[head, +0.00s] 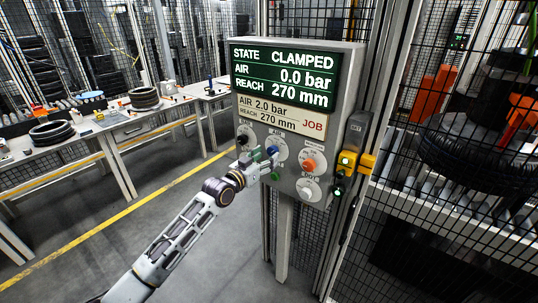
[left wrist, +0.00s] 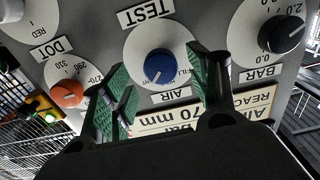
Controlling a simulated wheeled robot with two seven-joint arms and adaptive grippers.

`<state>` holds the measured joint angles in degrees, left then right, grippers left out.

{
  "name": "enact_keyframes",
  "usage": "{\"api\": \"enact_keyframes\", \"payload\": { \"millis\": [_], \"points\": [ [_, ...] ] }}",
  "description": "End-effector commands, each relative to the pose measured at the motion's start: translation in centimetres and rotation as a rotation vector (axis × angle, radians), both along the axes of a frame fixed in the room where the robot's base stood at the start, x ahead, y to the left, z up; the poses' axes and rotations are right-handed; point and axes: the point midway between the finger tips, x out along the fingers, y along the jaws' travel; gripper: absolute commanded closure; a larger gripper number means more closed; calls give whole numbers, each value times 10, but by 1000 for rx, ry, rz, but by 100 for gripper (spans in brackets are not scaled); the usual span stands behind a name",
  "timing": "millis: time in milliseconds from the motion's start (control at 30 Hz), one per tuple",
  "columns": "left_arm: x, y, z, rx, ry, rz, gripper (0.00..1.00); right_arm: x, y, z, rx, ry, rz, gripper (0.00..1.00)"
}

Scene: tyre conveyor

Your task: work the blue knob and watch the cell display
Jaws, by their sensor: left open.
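The blue knob (head: 273,152) is on the grey control panel, on a round white dial. In the left wrist view the blue knob (left wrist: 160,66) sits between my finger pads, its white mark pointing to the lower left; the picture is upside down. The cell display (head: 285,79) reads STATE CLAMPED, AIR 0.0 bar, REACH 270 mm. My right gripper is out of view.
The job card (head: 280,114) reads AIR 2.0 bar, REACH 270 mm. A black knob (left wrist: 282,33), an orange knob (head: 308,165) and a white knob (head: 306,188) are close by. Mesh fencing stands behind; benches with tyres are left.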

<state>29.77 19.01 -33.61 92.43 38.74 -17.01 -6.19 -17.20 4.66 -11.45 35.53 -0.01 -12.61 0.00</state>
Motion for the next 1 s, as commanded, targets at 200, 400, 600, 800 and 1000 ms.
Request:
{"api": "enact_keyframes", "payload": {
  "millis": [200, 400, 600, 800, 1000],
  "points": [
    [13, -9, 0, 1, 1, 1, 40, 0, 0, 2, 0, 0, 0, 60],
    [19, -14, 0, 1, -1, 0, 40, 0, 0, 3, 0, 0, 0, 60],
    [20, -14, 0, 1, 0, 1, 40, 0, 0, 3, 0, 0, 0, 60],
    [20, -14, 0, 1, 0, 1, 47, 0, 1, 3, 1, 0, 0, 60],
    [20, -14, 0, 1, 1, 1, 72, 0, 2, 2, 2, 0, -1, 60]
  ]
}}
